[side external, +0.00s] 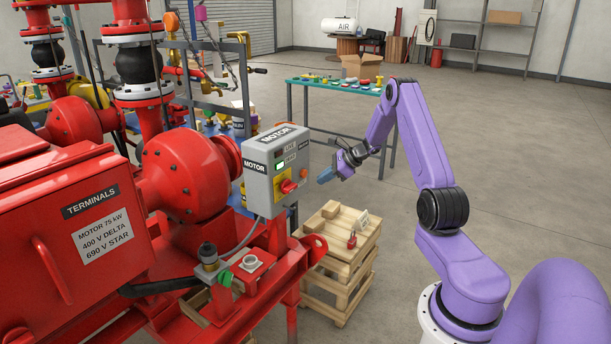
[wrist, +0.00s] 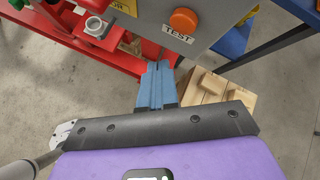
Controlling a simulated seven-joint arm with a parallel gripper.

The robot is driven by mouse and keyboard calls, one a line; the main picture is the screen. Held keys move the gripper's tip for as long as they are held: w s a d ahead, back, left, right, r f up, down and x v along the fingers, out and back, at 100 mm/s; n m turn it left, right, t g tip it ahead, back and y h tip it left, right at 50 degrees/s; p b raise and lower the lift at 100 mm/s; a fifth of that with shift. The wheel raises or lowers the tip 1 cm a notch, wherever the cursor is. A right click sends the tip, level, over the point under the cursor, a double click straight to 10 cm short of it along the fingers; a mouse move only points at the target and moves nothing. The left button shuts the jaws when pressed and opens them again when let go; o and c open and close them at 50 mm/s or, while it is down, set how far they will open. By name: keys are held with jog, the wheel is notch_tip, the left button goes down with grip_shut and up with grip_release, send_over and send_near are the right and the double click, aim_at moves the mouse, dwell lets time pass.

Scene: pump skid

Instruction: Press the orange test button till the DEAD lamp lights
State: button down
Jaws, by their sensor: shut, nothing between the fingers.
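The orange test button (wrist: 183,20) sits on the grey motor box (wrist: 218,14), just above a TEST label, near the top of the wrist view. In the side view a small orange button (side external: 303,173) shows at the right of the box face. My gripper (wrist: 158,68) has its blue fingers shut and empty, below and left of the button. In the side view my gripper (side external: 325,177) is in front of the box, apart from it. A small window (side external: 280,166) on the box glows green-white.
A red switch handle on a yellow plate (side external: 288,186) sits below the lamps. A wooden crate stack (side external: 340,285) with a red padlock (side external: 352,241) and tag stands below my gripper. Red pump frame (side external: 262,303) is to the left.

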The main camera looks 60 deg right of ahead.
jog(key=shift+s, duration=1.05)
jog(key=a+r+n+g+y, duration=0.2)
jog(key=a+r+n+g, duration=0.3)
jog(key=a, duration=0.8)
jog(key=a+r+n+y, duration=0.2)
jog(key=a+n, duration=0.6)
jog(key=a, duration=0.6)
jog(key=s+a+r+n+g, duration=0.3)
jog(key=s+a+n, duration=0.35)
jog(key=a, duration=0.35)
jog(key=s+a+r+n+g+h, duration=0.1)
jog(key=s+a+n+h, duration=0.1)
jog(key=s+a+n, duration=0.4)
jog(key=s+a+r+n+g+h, duration=0.15)
jog(key=s+n, duration=0.25)
jog(key=s, duration=0.5)
jog(key=s+d+n+t+h, duration=0.1)
jog(key=s+d+n+h, duration=0.1)
jog(key=s+n, duration=0.9)
jog(key=shift+s+d+r+t+h, duration=0.15)
jog(key=shift+d+r+t+h, duration=0.2)
jog(key=shift+h, duration=0.2)
jog(key=shift+n, duration=0.25)
